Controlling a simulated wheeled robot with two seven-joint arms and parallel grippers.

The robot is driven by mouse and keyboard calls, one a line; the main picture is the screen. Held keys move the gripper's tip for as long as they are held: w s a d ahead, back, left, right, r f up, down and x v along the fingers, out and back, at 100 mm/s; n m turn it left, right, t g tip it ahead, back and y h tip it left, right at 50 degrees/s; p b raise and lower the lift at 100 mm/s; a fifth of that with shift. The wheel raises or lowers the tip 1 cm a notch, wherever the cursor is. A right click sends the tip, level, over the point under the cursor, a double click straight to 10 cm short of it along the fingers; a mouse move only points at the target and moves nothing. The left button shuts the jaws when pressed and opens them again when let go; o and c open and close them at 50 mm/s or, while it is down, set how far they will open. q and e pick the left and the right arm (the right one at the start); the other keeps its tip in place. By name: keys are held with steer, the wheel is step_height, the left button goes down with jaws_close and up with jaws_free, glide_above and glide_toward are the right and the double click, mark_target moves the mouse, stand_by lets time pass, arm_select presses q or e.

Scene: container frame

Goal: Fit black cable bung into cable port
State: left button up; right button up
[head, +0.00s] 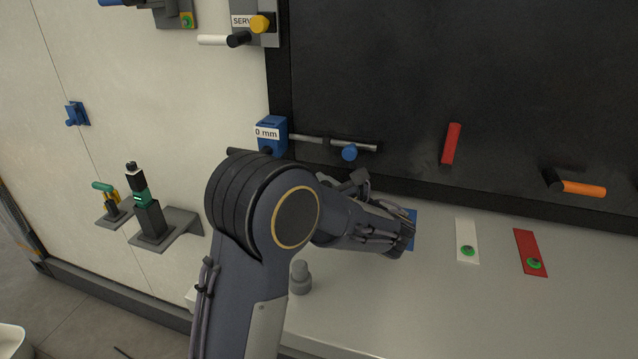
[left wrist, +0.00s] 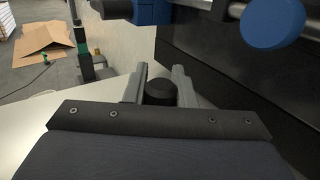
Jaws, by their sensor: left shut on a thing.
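The black cable bung (left wrist: 160,92) is a dark, round-topped piece between the two grey fingers of my left gripper (left wrist: 158,86) in the left wrist view. The gripper is shut on it. The bung's lower part is hidden by the gripper body. In the head view my left arm covers the bung, and I cannot make out the fingertips. I cannot pick out the cable port for sure in either view. My right gripper is not in view.
A blue "0 mm" block (head: 271,134) with a rod and blue knob (head: 349,153) is on the wall. A grey stepped peg (head: 300,280) stands on the bench (head: 400,310). White (head: 466,235) and red (head: 527,248) strips lie right. A holder with a black-green tool (head: 145,205) is left.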

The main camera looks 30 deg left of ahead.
arm_select(q)
steer(key=shift+f+b, duration=0.85)
steer(key=shift+f, duration=0.5)
steer(key=o, duration=1.1)
steer(key=shift+c, duration=0.2)
steer(key=b+v, duration=0.1)
steer(key=v, duration=0.6)
steer(key=shift+b, duration=0.4)
steer(key=shift+s+d+r, duration=0.1)
steer(key=shift+s+d, duration=0.05)
steer(key=shift+d, duration=0.25)
